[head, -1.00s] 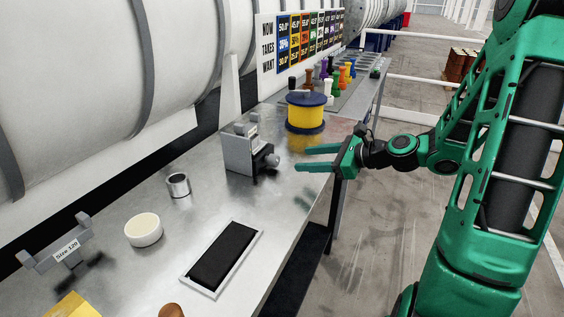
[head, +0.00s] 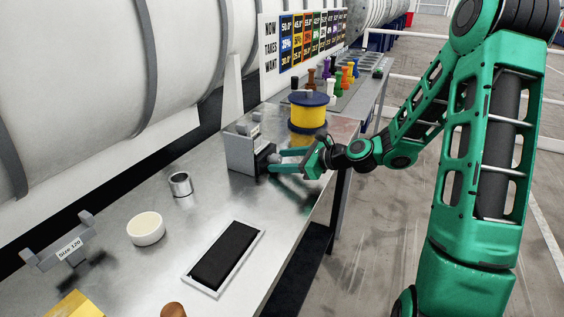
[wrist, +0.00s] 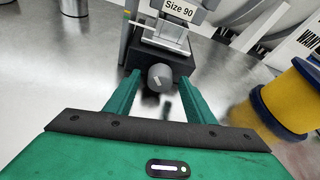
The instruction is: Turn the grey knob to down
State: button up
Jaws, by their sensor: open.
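The grey knob (wrist: 160,77) is a round cylinder with a light mark on its face. It sits on the dark front block of a grey stand (head: 240,152); the stand's label reads "Size 90" in the wrist view. My gripper (wrist: 157,95) is open, with one finger on each side of the knob and a visible gap to each. In the head view my gripper (head: 287,160) is at the stand's front and hides most of the knob. The light mark runs slanted on the knob's face; which setting it points to I cannot tell.
A yellow spool with dark blue flanges (head: 306,115) stands close behind my gripper, and at right in the wrist view (wrist: 290,97). A metal cup (head: 180,184), a white round tub (head: 146,228) and a black pad (head: 225,258) are nearer. Bare bench lies between them.

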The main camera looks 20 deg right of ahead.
jog(key=shift+c, duration=0.7)
jog(key=c, duration=0.9)
jog(key=shift+n+t+h, duration=0.3)
jog(key=shift+n+t, duration=0.1)
jog(key=shift+n, duration=0.1)
jog(key=o, duration=1)
jog(key=shift+o, duration=0.2)
jog(key=v, duration=1)
jog(key=shift+s+d+r, duration=0.1)
jog(key=shift+s+d, duration=0.15)
